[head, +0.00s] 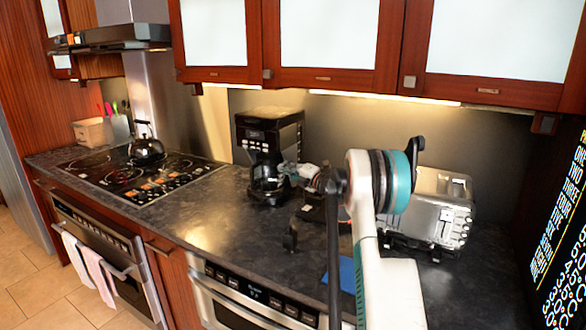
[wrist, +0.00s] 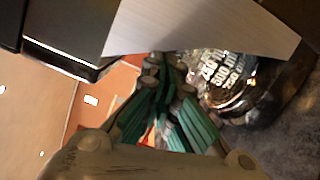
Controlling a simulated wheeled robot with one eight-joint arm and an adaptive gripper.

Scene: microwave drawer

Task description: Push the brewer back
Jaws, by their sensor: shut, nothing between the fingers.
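The brewer (head: 262,132) is a black coffee machine standing upright on the dark counter, against the back wall right of the cooktop. Its glass carafe (head: 267,180) sits in its lower front. The carafe's printed glass (wrist: 226,80) is close up in the wrist view. My gripper (head: 287,168) is at the right side of the carafe in the head view, partly hidden behind my arm. In the wrist view its green-padded fingers (wrist: 166,62) are shut and empty, with the tips beside the carafe. I cannot tell whether they touch it.
A silver toaster (head: 430,205) stands on the counter (head: 190,220) to the right, partly behind my arm. A kettle (head: 146,149) sits on the cooktop (head: 110,175) at left. Wall cabinets (head: 330,82) hang above. The counter left of the brewer's front is clear.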

